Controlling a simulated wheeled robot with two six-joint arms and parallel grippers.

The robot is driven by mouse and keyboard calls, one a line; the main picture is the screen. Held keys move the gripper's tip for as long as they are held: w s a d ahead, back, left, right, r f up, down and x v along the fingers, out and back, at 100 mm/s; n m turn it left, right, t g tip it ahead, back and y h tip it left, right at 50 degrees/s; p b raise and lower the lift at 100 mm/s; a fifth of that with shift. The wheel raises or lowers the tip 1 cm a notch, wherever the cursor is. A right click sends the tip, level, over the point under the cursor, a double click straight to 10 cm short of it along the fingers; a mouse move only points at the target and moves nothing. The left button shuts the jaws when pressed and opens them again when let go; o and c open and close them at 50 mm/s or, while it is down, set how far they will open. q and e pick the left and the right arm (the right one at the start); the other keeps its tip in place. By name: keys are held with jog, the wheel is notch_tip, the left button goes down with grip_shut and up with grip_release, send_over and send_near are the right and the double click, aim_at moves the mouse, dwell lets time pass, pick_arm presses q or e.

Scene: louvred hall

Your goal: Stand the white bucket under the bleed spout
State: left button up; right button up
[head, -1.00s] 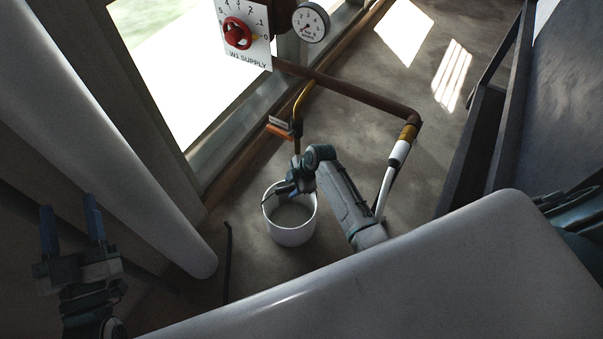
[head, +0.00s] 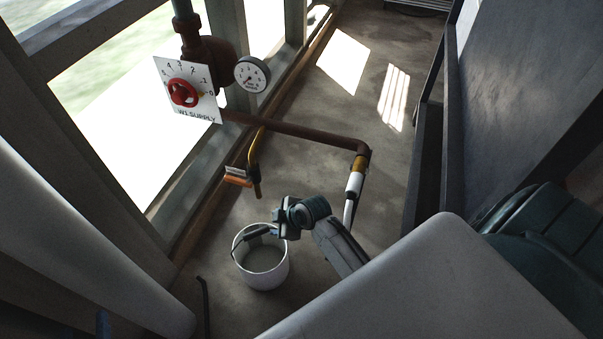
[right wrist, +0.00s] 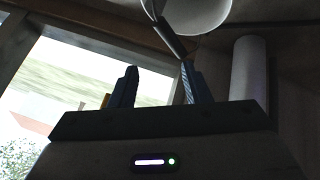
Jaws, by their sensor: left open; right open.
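The white bucket (head: 262,277) stands upright on the floor in the head view. The bleed spout (head: 257,190) hangs from a yellow pipe and ends above the bucket's far rim in the picture; a gap of floor shows between them. My right gripper (head: 250,237) is open at the bucket's rim and hides part of it. In the right wrist view its two fingers (right wrist: 158,85) are apart, with the bucket (right wrist: 198,12) beyond them. A dark bar (right wrist: 166,35) slants from the bucket to near the right fingertip. Of my left gripper (head: 103,323) only a blue fingertip shows.
An orange lever (head: 238,181) sits beside the spout. A brown pipe (head: 300,131) runs behind, with a red supply valve wheel (head: 183,92) and a gauge (head: 252,75). A dark thin rod (head: 205,303) is left of the bucket. Bare floor (head: 330,190) lies to the right of the spout.

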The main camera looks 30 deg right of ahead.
jog(key=s+d+r+m+t, duration=0.1)
jog(key=s+r+m+t, duration=0.3)
jog(key=r, duration=0.7)
jog(key=s+d+r+m+t+h, duration=0.1)
jog(key=s+r+m+t, duration=0.4)
jog(key=s+r+m, duration=0.2)
notch_tip(320, 180, up, 4)
jog(key=shift+s+r+m+h, duration=0.15)
jog(key=shift+s+m+h, duration=0.15)
jog(key=shift+s, duration=0.75)
jog(key=shift+o, duration=0.5)
